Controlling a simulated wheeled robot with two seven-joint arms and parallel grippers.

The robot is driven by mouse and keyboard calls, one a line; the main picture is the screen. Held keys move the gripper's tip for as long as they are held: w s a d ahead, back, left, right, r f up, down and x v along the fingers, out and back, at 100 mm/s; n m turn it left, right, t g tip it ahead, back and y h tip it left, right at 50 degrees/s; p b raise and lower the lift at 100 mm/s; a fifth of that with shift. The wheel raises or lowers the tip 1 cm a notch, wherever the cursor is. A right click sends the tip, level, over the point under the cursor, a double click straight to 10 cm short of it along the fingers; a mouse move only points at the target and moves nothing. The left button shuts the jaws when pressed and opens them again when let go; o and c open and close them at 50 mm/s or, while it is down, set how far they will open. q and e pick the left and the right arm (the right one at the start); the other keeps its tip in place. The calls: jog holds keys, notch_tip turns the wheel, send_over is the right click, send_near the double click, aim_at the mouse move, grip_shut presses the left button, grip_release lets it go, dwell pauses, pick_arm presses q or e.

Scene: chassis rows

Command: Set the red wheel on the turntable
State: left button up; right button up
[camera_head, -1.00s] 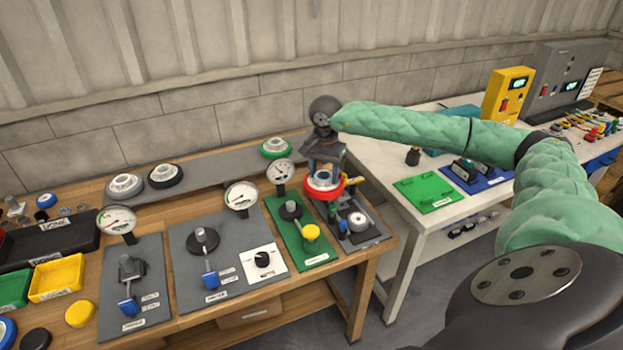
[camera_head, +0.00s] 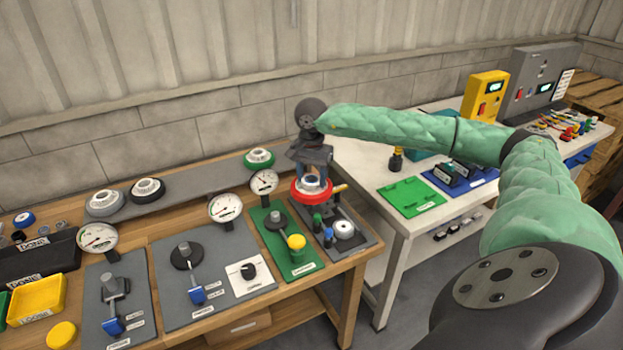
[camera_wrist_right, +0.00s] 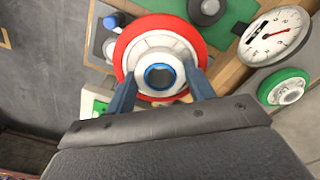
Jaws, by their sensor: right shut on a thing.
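The red wheel (camera_head: 300,194), with a red rim, white hub and blue-ringed centre hole, is held by my right gripper (camera_head: 314,176). It is in the air over the back of the dark grey plate at the wooden bench's right end. In the right wrist view the fingers (camera_wrist_right: 160,77) close on the hub of the wheel (camera_wrist_right: 203,42). My left gripper is not in view. I cannot tell for sure which fixture is the turntable; candidates are a dark disc on the green plate (camera_head: 273,216) and a dark disc on a grey plate (camera_head: 186,257).
The dark plate (camera_head: 362,238) carries a silver dome (camera_head: 344,229) and small levers. Gauges (camera_head: 264,182) stand along the plates. A grey shelf strip behind holds a green-rimmed wheel (camera_head: 259,159) and other wheels. A white table (camera_head: 400,233) stands right, across a gap.

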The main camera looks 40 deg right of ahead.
jog(key=shift+r, duration=1.35)
